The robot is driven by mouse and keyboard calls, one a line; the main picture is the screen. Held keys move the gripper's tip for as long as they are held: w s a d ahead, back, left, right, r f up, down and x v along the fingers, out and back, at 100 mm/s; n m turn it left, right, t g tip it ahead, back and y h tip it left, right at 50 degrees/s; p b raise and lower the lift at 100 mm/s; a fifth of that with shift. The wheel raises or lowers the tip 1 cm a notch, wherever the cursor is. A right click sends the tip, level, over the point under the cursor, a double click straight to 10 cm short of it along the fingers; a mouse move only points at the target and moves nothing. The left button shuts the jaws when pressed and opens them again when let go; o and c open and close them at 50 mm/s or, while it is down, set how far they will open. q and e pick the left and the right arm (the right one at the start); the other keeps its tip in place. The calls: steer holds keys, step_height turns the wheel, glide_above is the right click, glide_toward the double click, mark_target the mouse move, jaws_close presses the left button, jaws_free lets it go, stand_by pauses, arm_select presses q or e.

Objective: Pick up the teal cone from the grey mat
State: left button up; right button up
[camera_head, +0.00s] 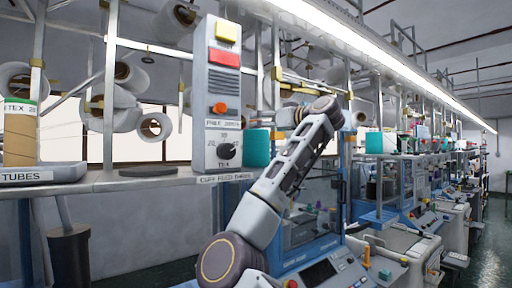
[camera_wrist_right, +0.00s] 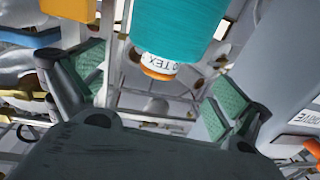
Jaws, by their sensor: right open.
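A teal cone (camera_head: 257,148) stands on the shelf just right of the grey control box, partly hidden by the box and my right arm. In the right wrist view a teal cone (camera_wrist_right: 178,28) is large at the top middle, with an orange and white printed band at its lower end. My right gripper (camera_wrist_right: 160,88) is open, its green-padded fingers on either side of the picture. The cone's end shows between them; I cannot tell how deep it lies. No grey mat shows under the cone. My left gripper is not in view.
The control box (camera_head: 222,100) with yellow and red buttons and a dial stands close to the cone. A bare dark round mat (camera_head: 150,171) lies on the shelf left of it. Machines fill the right.

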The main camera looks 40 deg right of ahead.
steer(key=shift+w, duration=0.1)
stand_by(0.3)
steer(key=shift+w+f+p, duration=0.2)
steer(key=shift+w+p, duration=0.65)
steer(key=shift+w, duration=0.35)
steer(key=shift+w+f+p, duration=0.15)
steer(key=shift+w+p, duration=0.35)
steer(key=shift+w, duration=0.75)
steer(key=c, duration=1.5)
steer(key=shift+c, duration=0.2)
